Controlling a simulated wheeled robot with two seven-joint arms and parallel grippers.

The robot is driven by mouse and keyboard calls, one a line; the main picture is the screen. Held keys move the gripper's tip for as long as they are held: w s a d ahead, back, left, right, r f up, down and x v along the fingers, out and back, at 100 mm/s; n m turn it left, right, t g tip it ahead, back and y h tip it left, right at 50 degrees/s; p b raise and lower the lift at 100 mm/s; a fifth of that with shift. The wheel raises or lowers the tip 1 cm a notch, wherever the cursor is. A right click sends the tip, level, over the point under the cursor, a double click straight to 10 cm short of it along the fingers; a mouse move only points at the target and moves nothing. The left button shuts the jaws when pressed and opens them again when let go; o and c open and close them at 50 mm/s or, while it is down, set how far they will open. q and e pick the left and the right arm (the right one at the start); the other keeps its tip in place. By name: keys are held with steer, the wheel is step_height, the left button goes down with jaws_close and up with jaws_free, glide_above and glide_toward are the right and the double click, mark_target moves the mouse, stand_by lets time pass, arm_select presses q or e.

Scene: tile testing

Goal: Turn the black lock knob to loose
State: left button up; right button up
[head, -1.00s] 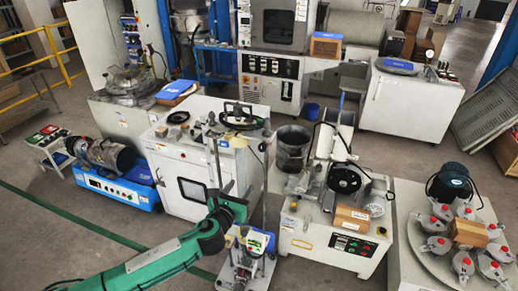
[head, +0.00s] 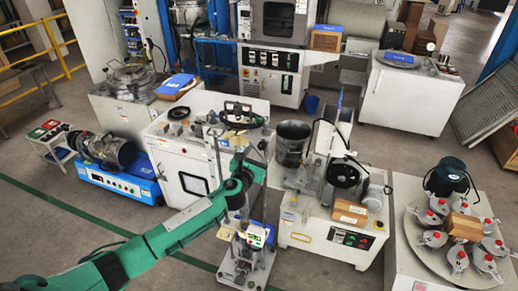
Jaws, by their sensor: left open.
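A tester stand (head: 243,262) with a flat base, upright metal rods and a small screen unit (head: 255,234) stands on the floor at the lower middle of the head view. My green left arm comes in from the lower left and crosses in front of the stand's upper part. My left gripper (head: 240,163) is open, small and dark against the rods, at the upper part of the stand. I cannot tell whether it touches the stand. The black lock knob cannot be made out; it is too small or hidden by my arm. My right gripper is out of view.
A white cabinet (head: 172,160) stands behind the stand. A machine (head: 328,240) with a black wheel and a brown box (head: 349,212) stands close on its right. A blue-based machine (head: 118,182) is at the left.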

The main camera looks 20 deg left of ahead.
arm_select(q)
steer(key=shift+w+d, duration=0.1)
steer(key=shift+w, duration=0.65)
steer(key=c, duration=1)
